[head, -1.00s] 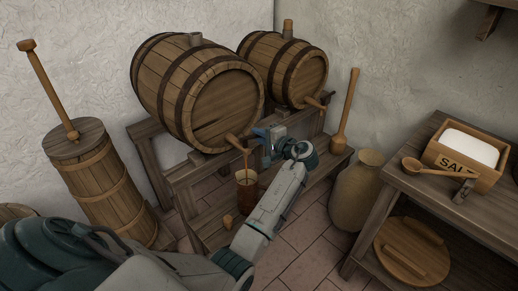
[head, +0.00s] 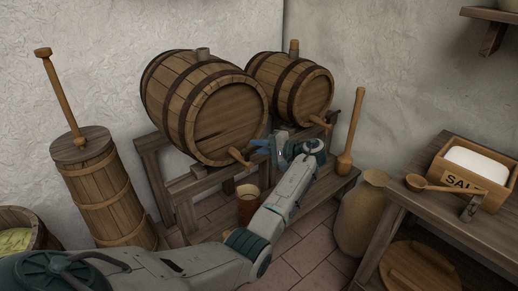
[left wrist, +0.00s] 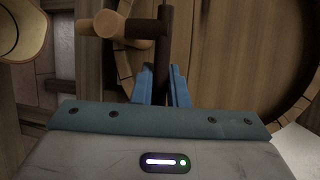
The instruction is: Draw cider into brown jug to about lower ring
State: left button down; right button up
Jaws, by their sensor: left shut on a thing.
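The brown jug (head: 248,208) stands upright on the low part of the stand, under the tap (head: 238,155) of the large left barrel (head: 228,115). A pale surface shows in its mouth; I cannot tell its level against the lower ring. No stream shows between tap and jug. My left gripper (head: 260,147) is beside the tap, its blue fingers shut on the dark tap handle (left wrist: 163,45) in the left wrist view. The light wooden spout (left wrist: 112,25) shows there too, with part of the jug (left wrist: 22,32) at upper left. My right gripper is out of view.
A smaller barrel (head: 300,95) with its own tap stands at right. A churn (head: 100,195) is at left. A clay pot (head: 358,215) and a table with a salt box (head: 470,170) are at right. A wooden masher (head: 352,130) leans upright near the stand.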

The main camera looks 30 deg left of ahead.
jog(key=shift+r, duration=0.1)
pick_arm(q)
jog(key=c, duration=1.4)
grip_release()
jog(key=shift+c, duration=0.2)
